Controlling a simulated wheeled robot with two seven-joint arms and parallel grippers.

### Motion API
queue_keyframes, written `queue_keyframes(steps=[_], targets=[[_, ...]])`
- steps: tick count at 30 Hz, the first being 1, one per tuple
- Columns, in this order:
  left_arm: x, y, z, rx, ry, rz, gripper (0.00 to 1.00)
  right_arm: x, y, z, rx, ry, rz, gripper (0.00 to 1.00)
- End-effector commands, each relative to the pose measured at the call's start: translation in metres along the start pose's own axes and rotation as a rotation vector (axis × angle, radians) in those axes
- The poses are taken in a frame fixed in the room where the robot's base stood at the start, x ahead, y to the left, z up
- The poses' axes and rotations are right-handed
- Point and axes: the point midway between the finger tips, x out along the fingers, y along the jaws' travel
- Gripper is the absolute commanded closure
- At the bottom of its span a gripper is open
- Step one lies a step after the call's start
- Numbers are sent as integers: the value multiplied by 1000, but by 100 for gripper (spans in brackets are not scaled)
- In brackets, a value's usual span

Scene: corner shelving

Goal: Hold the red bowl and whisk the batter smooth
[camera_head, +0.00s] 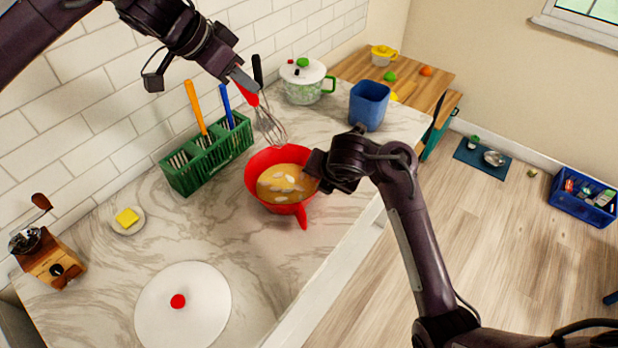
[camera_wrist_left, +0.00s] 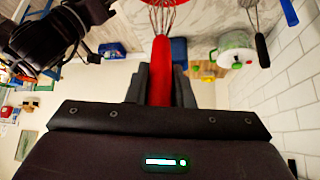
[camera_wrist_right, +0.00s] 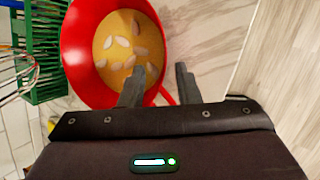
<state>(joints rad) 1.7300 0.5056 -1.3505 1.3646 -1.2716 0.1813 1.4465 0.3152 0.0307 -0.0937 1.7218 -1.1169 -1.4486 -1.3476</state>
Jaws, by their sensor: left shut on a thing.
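The red bowl (camera_head: 251,181) stands on the marble counter, holding tan batter (camera_head: 284,181) with several pale lumps. It also shows in the right wrist view (camera_wrist_right: 78,55). My left gripper (camera_head: 241,78) is shut on the red handle of a whisk (camera_head: 270,128). The handle also shows between the fingers in the left wrist view (camera_wrist_left: 161,70). The whisk's wires hang near the bowl's far edge and look clear of the batter. My right gripper (camera_wrist_right: 160,80) is open at the bowl's right side, one finger over the inside and one outside, with the rim between them.
A green rack (camera_head: 207,160) with upright utensils stands left of the bowl. A white pot (camera_head: 303,88) and blue container (camera_head: 369,104) stand behind it. A white lid (camera_head: 183,305), butter dish (camera_head: 127,219) and grinder (camera_head: 50,260) lie nearer.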

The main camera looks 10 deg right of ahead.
Motion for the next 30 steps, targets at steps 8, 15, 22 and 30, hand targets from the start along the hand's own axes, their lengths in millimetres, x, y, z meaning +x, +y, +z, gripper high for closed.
queue_keyframes(steps=[8, 15, 22, 30], targets=[[0, 0, 0, -1, 0, 0, 100, 50, -5, 1, -1, -2, -9, 70], [0, 0, 0, -1, 0, 0, 100, 87, -2, 0, 2, 1, -4, 70], [0, 0, 0, -1, 0, 0, 100, 102, -3, 0, 2, -2, -4, 70], [0, 0, 0, -1, 0, 0, 100, 102, -3, 0, 1, -2, -3, 70]])
